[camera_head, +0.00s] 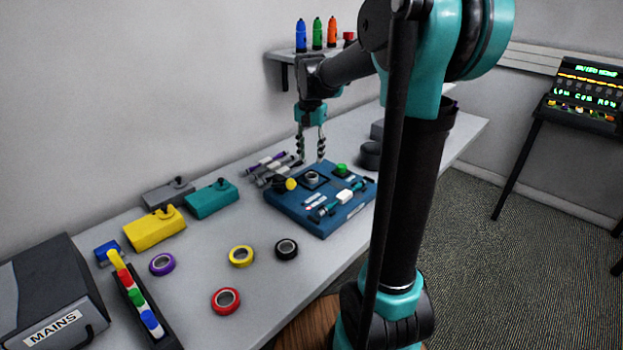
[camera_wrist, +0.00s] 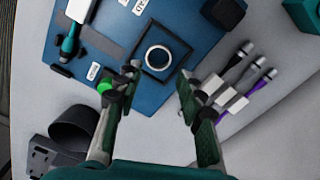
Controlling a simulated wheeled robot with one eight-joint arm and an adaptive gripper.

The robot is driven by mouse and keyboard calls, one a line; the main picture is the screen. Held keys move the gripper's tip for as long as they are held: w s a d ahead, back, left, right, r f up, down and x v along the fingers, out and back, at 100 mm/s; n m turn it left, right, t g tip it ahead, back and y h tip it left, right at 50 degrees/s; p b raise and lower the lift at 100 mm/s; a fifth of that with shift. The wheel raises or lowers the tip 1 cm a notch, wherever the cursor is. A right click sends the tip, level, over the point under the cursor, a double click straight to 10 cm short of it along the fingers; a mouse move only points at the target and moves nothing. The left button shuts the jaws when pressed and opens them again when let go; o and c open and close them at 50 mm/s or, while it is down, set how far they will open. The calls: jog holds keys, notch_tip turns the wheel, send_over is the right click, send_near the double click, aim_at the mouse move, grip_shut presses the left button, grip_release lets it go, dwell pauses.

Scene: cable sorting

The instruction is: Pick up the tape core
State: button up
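The tape core, a small grey ring with a pale rim (camera_head: 312,177), sits inside a dark square frame on the blue board (camera_head: 325,225). In the wrist view the ring (camera_wrist: 158,59) lies just beyond the fingertips, roughly centred between them. My gripper (camera_head: 310,157) points down above the board with its fingers apart and nothing between them. In the wrist view the gripper (camera_wrist: 158,78) is open, one finger on each side. The ring appears apart from both fingers.
A dark cylinder (camera_head: 371,155) stands to the right. Black (camera_head: 286,249), yellow (camera_head: 241,257) and red (camera_head: 226,300) tape rolls lie in front.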

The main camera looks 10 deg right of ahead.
jog(key=shift+d+f, duration=0.15)
jog(key=shift+f, duration=3.45)
jog(key=c, duration=0.4)
